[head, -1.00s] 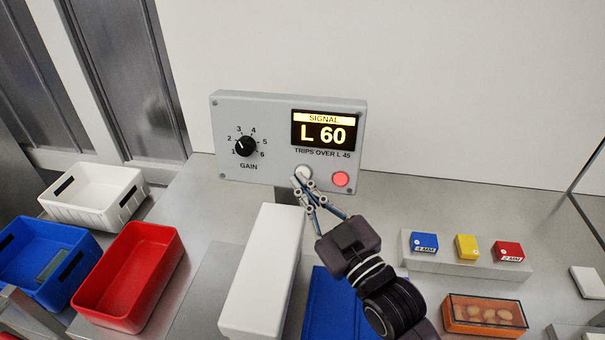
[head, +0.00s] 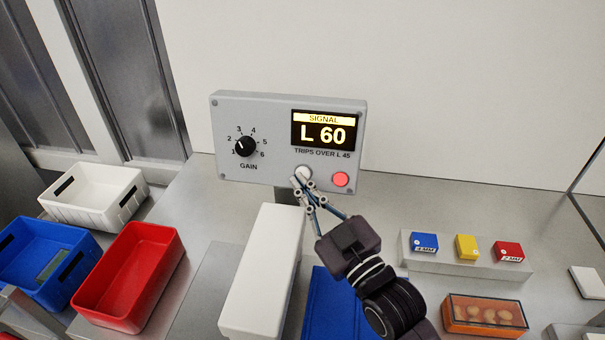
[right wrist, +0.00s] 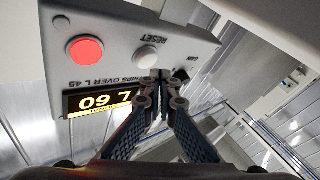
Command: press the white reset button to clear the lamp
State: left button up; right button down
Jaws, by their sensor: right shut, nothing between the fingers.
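The grey control box (head: 270,177) stands at the back, with a display (head: 323,131) reading "SIGNAL L 60". The white reset button (head: 304,172) is on its lower front, left of the lit red lamp (head: 340,179). In the right wrist view the button (right wrist: 146,57) and the red lamp (right wrist: 85,51) show upside down. My right gripper (head: 297,180) is shut and empty, its tips at the lower left of the button in the head view. In the right wrist view the tips (right wrist: 160,76) are close to the button; I cannot tell whether they touch. My left gripper is not in view.
A black gain knob (head: 245,146) is on the box's left. Below stand a white block (head: 262,275), a red bin (head: 130,275), a blue bin (head: 35,262) and a white bin (head: 92,193). Small coloured blocks sit on a grey stand (head: 465,267) at right, behind an orange container (head: 484,328).

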jog(key=shift+w, duration=0.15)
jog(key=shift+w+f, duration=0.1)
jog(key=shift+w, duration=0.15)
jog(key=shift+w+d, duration=0.15)
jog(key=shift+w, duration=0.25)
dwell(0.8)
jog(key=shift+s, duration=0.1)
jog(key=shift+s+p, duration=0.6)
jog(key=shift+s, duration=0.1)
jog(key=shift+s+a, duration=0.1)
jog(key=shift+a, duration=0.1)
jog(key=shift+s+p, duration=0.25)
jog(key=shift+p, duration=0.05)
jog(key=s, duration=0.1)
jog(key=s+p, duration=0.1)
jog(key=s+a+r, duration=0.1)
jog(key=s, duration=0.1)
jog(key=shift+s, duration=0.1)
